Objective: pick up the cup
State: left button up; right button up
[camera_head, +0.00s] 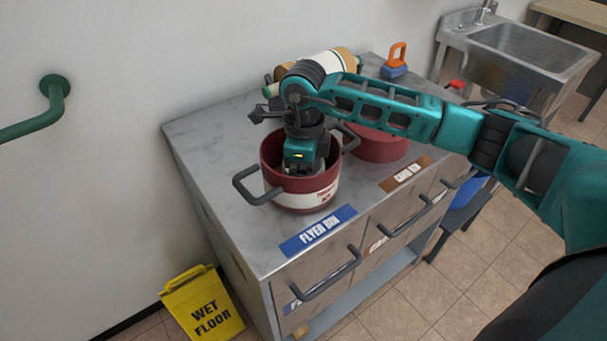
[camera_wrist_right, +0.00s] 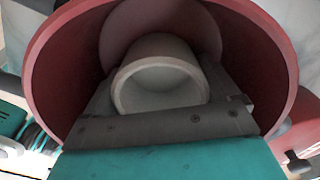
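A grey-white cup (camera_wrist_right: 160,75) stands with its mouth facing the camera inside a dark red pot (camera_wrist_right: 275,60) in the right wrist view. The pot (camera_head: 312,195), with grey loop handles and a cream band, stands on the cabinet top in the head view. My right gripper (camera_head: 299,168) points down into the pot, and its fingertips are hidden by the wall. In the wrist view its fingers (camera_wrist_right: 160,88) lie on both sides of the cup, very close to it. Whether they press on it does not show. My left gripper is not in view.
A second red pot (camera_head: 378,147) stands behind my arm. A tan and white cylinder (camera_head: 318,65) and an orange-handled blue object (camera_head: 396,62) lie at the back. The cabinet top (camera_head: 205,130) is bare at left. A yellow wet floor sign (camera_head: 203,305) stands at its left.

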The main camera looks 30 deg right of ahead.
jog(key=c, duration=0.4)
jog(key=shift+r, duration=0.1)
